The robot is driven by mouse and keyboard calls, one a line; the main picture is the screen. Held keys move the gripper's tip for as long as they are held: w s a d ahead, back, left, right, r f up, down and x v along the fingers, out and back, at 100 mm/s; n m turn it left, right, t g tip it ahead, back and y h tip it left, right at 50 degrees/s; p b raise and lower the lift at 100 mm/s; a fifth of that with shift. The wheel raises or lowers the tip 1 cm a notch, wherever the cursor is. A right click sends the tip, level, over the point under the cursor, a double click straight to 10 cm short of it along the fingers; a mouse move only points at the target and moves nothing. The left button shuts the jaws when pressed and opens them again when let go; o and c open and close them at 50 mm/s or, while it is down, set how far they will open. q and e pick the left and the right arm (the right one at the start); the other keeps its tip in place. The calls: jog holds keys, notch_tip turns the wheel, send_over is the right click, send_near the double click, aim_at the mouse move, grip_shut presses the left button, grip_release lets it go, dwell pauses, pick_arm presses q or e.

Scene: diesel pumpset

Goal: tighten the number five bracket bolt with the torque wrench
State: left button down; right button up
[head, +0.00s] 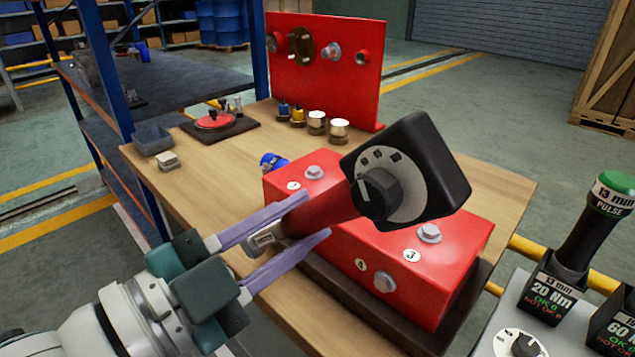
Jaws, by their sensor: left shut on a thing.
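My left gripper (315,214) is shut on a tool with a red shaft (324,205) and a black box head (430,160) bearing a dial; I take it for the torque wrench. Its grey metal end (264,238) shows between my fingers. The tool is tilted in front of the red bracket block (455,245) and hides its middle. Bolts show on the block near the left label (314,172), the "3" label (429,232) and the "4" label (384,281). No number five label is visible. My right gripper is not in view.
The wooden bench (490,185) carries a red upright panel (330,90), several small cups and sockets, and a grey bin (153,140). A driver marked 13 mm (590,225) stands in a 20 Nm holder at right, beside a dial (520,345). A blue shelf stands left.

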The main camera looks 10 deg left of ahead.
pick_arm(q)
jog(key=w+a+r+n, duration=0.1)
jog(key=n, duration=0.1)
jog(key=w+a+r+n, duration=0.1)
jog(key=a+n, duration=0.1)
jog(key=w+a+r+n+p, duration=0.1)
jog(key=w, duration=0.1)
jog(key=shift+a+r+n, duration=0.35)
jog(key=shift+a+n, duration=0.05)
jog(key=shift+w+a+r+n, duration=0.2)
jog(key=shift+w+a+n, duration=0.4)
jog(key=shift+n, duration=0.2)
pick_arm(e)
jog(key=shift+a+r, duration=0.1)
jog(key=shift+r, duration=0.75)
pick_arm(q)
jog(key=shift+w+d, duration=0.4)
jog(key=shift+w, duration=0.05)
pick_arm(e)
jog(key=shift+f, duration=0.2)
